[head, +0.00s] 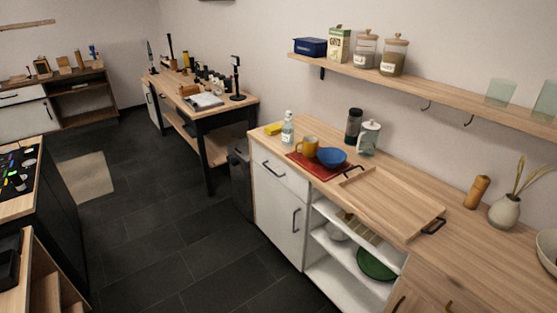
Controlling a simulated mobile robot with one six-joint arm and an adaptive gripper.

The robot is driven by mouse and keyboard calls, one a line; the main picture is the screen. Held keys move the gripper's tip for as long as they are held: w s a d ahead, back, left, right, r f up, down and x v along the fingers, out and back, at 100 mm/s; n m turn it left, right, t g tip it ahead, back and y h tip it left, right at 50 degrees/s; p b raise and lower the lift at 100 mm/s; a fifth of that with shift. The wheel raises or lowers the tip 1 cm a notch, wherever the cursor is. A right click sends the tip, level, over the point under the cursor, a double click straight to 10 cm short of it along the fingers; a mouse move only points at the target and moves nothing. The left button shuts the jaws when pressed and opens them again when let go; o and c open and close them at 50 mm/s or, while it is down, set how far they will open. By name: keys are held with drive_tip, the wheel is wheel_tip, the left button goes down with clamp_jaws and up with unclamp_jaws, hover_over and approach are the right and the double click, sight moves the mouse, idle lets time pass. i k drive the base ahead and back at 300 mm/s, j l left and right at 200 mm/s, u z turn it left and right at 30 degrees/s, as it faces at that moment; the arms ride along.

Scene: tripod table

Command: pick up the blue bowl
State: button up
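The blue bowl (331,158) sits on or at the right edge of a red mat (313,170) on the wooden counter (465,250). A yellow mug (310,146) stands just left of the bowl, close to it or touching it. The wooden tray (392,203) with dark handles lies to the right of the bowl, its near-left handle close by. The bowl's inside looks empty. My gripper does not show in the head view.
A soap bottle (287,129) and a yellow sponge (273,128) stand left of the mat. A dark canister (353,126) and a glass jar (369,137) stand behind the bowl. A wall shelf (440,92) hangs above. The dark floor (180,240) before the cabinets is clear.

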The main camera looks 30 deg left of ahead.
sight(331, 158)
drive_tip(key=u, duration=0.9)
drive_tip(key=i+j, duration=0.1)
drive_tip(key=i, duration=0.4)
drive_tip(key=i+j+z, duration=0.15)
drive_tip(key=i, duration=0.3)
drive_tip(key=i+j, duration=0.1)
drive_tip(key=i, duration=0.4)
drive_tip(key=i+j+z, duration=0.15)
drive_tip(key=i, duration=0.3)
drive_tip(key=i+j, duration=0.2)
drive_tip(key=i, duration=0.3)
drive_tip(key=l+z, duration=0.05)
